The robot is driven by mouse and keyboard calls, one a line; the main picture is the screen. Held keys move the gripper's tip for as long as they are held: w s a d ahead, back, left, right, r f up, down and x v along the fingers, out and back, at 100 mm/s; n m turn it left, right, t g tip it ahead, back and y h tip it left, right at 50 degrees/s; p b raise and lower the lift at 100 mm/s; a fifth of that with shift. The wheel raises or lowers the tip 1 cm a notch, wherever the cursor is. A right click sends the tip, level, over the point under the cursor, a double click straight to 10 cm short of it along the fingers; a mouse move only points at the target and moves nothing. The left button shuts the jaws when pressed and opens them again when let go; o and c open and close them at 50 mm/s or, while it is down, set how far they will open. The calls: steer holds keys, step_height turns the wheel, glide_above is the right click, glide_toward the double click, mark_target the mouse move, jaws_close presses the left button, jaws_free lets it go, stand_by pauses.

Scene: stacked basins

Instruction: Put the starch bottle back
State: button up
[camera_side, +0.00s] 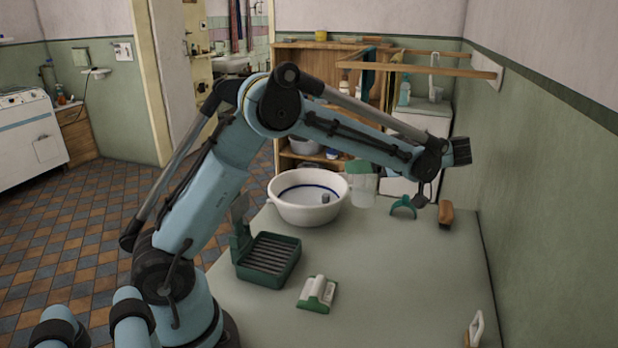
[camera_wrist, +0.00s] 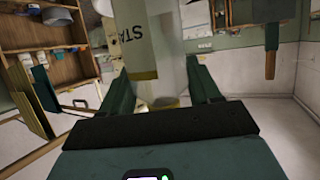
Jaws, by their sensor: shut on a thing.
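The starch bottle (camera_side: 364,192) is a pale, translucent bottle to the right of the white basin (camera_side: 283,208) in the side view. It looks upright, with green at its top, just below my forearm. I cannot tell whether its base touches the table. My arm hides part of the gripper in the side view.
A teal slatted rack (camera_side: 268,257) and a green-and-white brush (camera_side: 317,293) lie at the table's front left. A teal arch-shaped piece (camera_side: 403,206) and a wooden brush (camera_side: 446,213) lie toward the back right. A wooden rail (camera_side: 440,65) juts from the wall. The table's right middle is clear.

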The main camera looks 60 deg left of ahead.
steer(key=s+d+m+t, duration=0.65)
steer(key=s+d, duration=0.35)
steer(key=d, duration=0.3)
steer(key=w+a+f, duration=0.2)
steer(key=a+f, duration=0.9)
steer(key=shift+a+f+t+y, duration=0.15)
steer(key=shift+t+y, duration=0.15)
steer(key=shift+t, duration=0.15)
steer(key=shift+w+f, duration=0.1)
steer(key=shift+f, duration=0.1)
steer(key=o, duration=1)
steer(key=shift+o, duration=0.2)
steer(key=shift+r, duration=0.1)
